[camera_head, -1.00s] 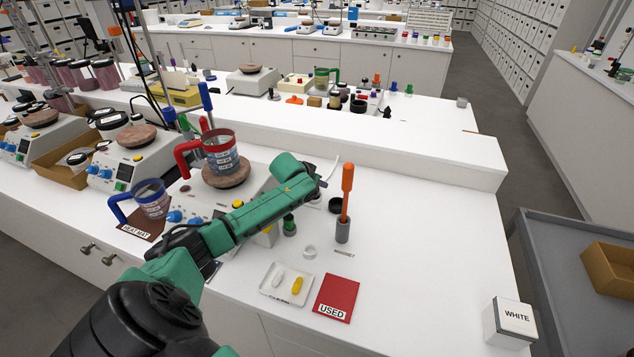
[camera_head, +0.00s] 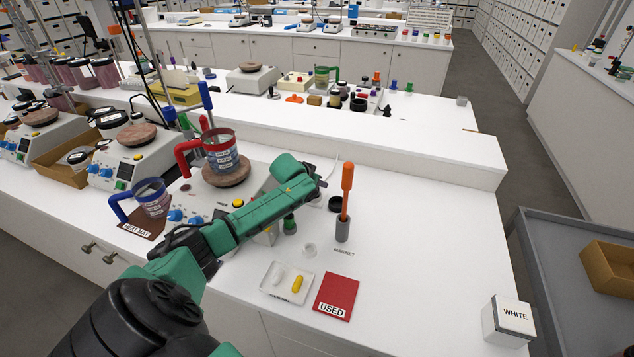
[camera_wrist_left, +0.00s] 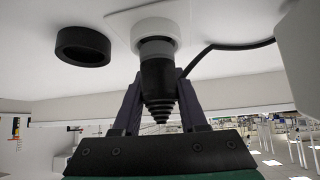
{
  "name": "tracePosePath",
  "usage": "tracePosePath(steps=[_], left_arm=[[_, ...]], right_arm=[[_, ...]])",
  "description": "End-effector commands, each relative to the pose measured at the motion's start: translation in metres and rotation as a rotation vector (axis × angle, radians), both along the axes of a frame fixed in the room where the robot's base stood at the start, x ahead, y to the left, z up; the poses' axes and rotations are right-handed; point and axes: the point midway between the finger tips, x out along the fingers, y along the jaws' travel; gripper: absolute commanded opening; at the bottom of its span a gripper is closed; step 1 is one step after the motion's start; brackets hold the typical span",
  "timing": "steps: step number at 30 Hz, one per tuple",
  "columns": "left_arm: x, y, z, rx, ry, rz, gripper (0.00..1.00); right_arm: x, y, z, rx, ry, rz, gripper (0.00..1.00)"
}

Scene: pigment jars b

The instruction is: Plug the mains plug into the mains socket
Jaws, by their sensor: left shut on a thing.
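My left gripper (camera_wrist_left: 158,88) is shut on the mains plug (camera_wrist_left: 158,75), a black body with a ribbed, tapering tail between the dark fingers. In the wrist view the plug's front end is lined up with a round white fitting on a pale plate, which looks like the mains socket (camera_wrist_left: 155,28). A grey band shows where they meet; I cannot tell how deep the plug sits. A black cable (camera_wrist_left: 225,45) runs off to the right. In the head view my left gripper (camera_head: 316,184) is over the bench, and its wrist hides plug and socket. My right gripper is out of view.
A black ring (camera_wrist_left: 83,46) lies beside the socket. An orange-handled rod (camera_head: 346,190) stands in a grey holder close right of the gripper. A red mug (camera_head: 222,155) sits on a hotplate to the left. A small tray (camera_head: 286,283) and red mat (camera_head: 337,292) lie in front.

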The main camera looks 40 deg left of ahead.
Motion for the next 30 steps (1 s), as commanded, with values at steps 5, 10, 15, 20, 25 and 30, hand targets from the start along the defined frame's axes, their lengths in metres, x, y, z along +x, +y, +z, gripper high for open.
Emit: tracePosePath(steps=[5, 10, 15, 20, 25, 30], left_arm=[[0.000, 0.000, -0.005, 0.000, 0.000, 0.000, 0.00], [0.000, 0.000, -0.010, 0.000, 0.000, 0.000, 0.00], [0.000, 0.000, -0.011, 0.000, 0.001, 0.000, 0.72], [0.000, 0.000, -0.012, 0.000, 0.002, 0.000, 0.77], [-0.001, 0.000, -0.012, -0.001, 0.004, 0.000, 0.77], [-0.010, -0.001, -0.005, 0.000, 0.005, -0.001, 0.77]], right_arm=[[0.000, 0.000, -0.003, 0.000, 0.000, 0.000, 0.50], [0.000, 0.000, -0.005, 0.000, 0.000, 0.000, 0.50], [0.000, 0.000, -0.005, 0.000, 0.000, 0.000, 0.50], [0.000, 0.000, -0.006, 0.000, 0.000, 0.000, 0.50], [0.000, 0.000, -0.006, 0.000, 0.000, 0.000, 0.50], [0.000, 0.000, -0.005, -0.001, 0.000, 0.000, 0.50]])
